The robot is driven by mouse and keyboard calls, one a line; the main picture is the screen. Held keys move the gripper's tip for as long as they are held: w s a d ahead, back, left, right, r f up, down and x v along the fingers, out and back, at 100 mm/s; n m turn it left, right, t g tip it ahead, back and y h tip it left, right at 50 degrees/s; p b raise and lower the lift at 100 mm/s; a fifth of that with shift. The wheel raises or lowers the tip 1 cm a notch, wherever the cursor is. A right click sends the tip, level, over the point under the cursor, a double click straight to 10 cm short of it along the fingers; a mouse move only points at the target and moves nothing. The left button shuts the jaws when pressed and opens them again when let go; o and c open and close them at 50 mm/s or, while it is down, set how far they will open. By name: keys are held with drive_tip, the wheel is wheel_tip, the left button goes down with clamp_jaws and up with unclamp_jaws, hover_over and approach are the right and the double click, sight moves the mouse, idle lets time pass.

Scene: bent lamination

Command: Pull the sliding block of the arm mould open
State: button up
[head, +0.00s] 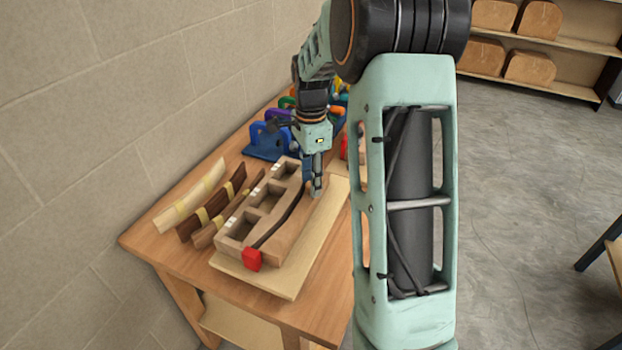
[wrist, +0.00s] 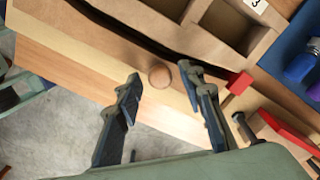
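The arm mould (head: 262,190) lies on a pale baseboard (head: 322,222) on the bench. Its fixed side has several square openings. A dark curved line, a gap or a thin strip, runs between that side and the plain sliding block (head: 284,242), which also shows in the wrist view (wrist: 95,42). A round wooden knob (wrist: 160,76) shows by the block's outer edge. My gripper (head: 316,192) is over the far part of the block. In the wrist view my gripper (wrist: 162,82) is open, its fingers on either side of the knob; contact cannot be told.
Red pieces sit at the mould's ends, one at the near end (head: 251,259). Bent wood strips (head: 190,203) lie left of the mould. A blue holder (head: 268,140) stands behind it. The wall (head: 110,110) borders the bench's left; the baseboard's right side looks clear.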

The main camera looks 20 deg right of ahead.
clamp_jaws()
drive_tip(key=shift+s+d+b, duration=0.3)
drive_tip(key=shift+s+d, duration=0.95)
drive_tip(key=shift+o, duration=0.8)
unclamp_jaws()
drive_tip(key=shift+a, duration=0.1)
drive_tip(key=shift+r, duration=0.15)
wheel_tip(320, 180, up, 12)
